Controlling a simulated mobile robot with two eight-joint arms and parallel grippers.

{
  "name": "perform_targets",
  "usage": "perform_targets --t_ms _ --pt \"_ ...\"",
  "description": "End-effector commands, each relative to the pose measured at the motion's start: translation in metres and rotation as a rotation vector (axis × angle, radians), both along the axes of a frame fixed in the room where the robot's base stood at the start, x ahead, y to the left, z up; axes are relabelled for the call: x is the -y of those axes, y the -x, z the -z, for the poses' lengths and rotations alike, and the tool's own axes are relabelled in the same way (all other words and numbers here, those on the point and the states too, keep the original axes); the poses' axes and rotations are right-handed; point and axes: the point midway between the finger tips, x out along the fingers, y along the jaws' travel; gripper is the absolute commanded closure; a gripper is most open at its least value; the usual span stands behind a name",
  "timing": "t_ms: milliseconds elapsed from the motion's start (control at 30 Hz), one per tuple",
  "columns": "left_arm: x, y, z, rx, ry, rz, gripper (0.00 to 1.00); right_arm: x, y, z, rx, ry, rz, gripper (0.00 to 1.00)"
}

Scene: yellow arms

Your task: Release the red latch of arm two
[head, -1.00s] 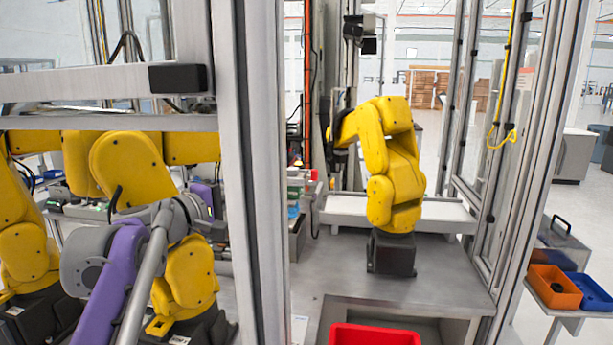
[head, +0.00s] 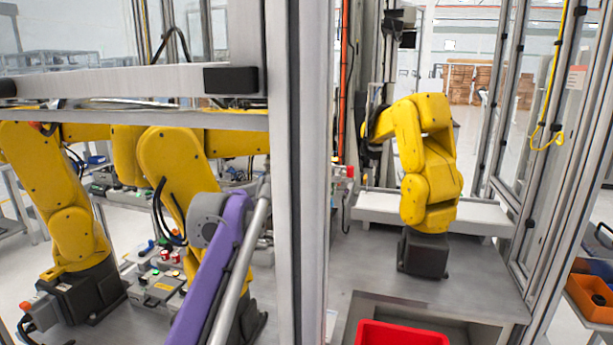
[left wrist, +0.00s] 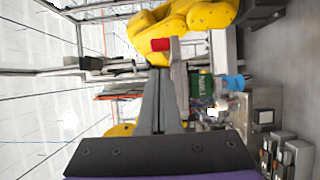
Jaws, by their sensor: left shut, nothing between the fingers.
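Several yellow robot arms stand here, and I cannot tell which is arm two: one (head: 428,165) on the bench at right, others (head: 70,200) behind the frame at left. A small red piece (head: 350,172) shows beside the post. In the left wrist view a red cap (left wrist: 160,45) sits on a grey stem near a yellow arm (left wrist: 190,20); I cannot tell whether it is the latch. My left gripper (left wrist: 156,80) is shut and empty, its tips just below the red cap in the picture; contact is unclear. My right gripper is not in view.
A metal post (head: 298,170) and a crossbar (head: 110,84) stand close to my purple left arm. A red bin (head: 400,334) is at the front of the bench (head: 375,270). An orange bin (head: 590,297) is at far right. The bench front is mostly clear.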

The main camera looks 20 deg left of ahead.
Motion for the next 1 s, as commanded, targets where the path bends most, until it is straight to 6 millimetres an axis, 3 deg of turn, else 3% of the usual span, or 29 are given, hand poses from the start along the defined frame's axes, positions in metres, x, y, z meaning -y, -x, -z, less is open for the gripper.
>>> perform_targets --t_ms 233,1000 --pt "0.021 -0.006 0.000 0.001 0.000 0.001 1.00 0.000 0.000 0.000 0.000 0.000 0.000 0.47" --pt "0.029 -0.006 0.000 0.000 0.000 -0.001 1.00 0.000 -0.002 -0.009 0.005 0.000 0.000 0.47"
